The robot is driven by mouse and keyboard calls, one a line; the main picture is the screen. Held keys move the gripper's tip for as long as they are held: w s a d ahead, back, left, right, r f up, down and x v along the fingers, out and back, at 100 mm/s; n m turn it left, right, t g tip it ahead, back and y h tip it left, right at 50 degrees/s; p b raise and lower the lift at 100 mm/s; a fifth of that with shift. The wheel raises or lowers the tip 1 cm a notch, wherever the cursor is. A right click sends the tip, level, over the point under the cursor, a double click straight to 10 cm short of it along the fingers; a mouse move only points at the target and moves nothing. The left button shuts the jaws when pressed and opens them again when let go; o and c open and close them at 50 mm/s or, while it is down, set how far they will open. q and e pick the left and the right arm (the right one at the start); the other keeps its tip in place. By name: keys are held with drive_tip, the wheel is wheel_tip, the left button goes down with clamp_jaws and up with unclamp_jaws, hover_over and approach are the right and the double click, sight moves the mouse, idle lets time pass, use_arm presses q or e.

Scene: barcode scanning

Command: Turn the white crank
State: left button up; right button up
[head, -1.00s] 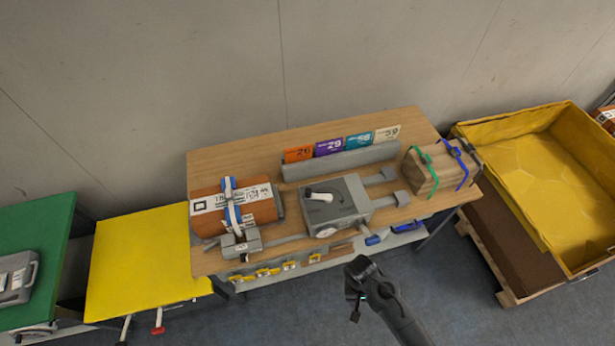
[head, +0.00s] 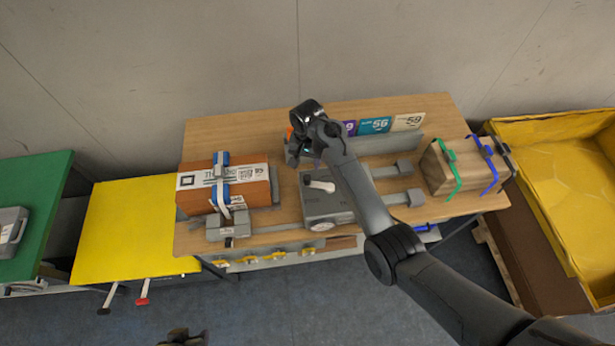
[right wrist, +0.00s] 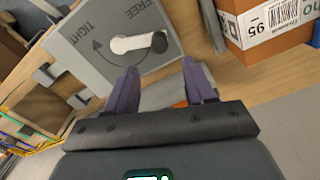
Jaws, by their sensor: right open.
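The white crank (head: 320,184) sits on top of a grey box (head: 325,207) in the middle of the wooden table. In the right wrist view the crank (right wrist: 133,43) lies flat with a dark round end, beside an arrow and the words TIGHT and FREE. My right gripper (head: 302,155) is above the back of the box, on the wall side of the crank. In the right wrist view its fingers (right wrist: 160,80) are apart and empty, with the crank just beyond their tips. A dark part at the bottom edge (head: 183,338) looks like my left gripper; its jaws cannot be made out.
A strapped brown parcel (head: 240,188) lies left of the box, and another parcel (head: 465,167) with green and blue straps lies right. Coloured number cards (head: 375,125) stand in a grey holder behind. My right forearm passes over the box's right side.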

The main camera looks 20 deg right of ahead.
sight(307, 177)
wheel_tip(307, 177, down, 10)
drive_tip(key=shift+r+b, duration=0.25)
drive_tip(key=shift+b, duration=0.2)
drive_tip(key=shift+c, duration=0.5)
clamp_jaws()
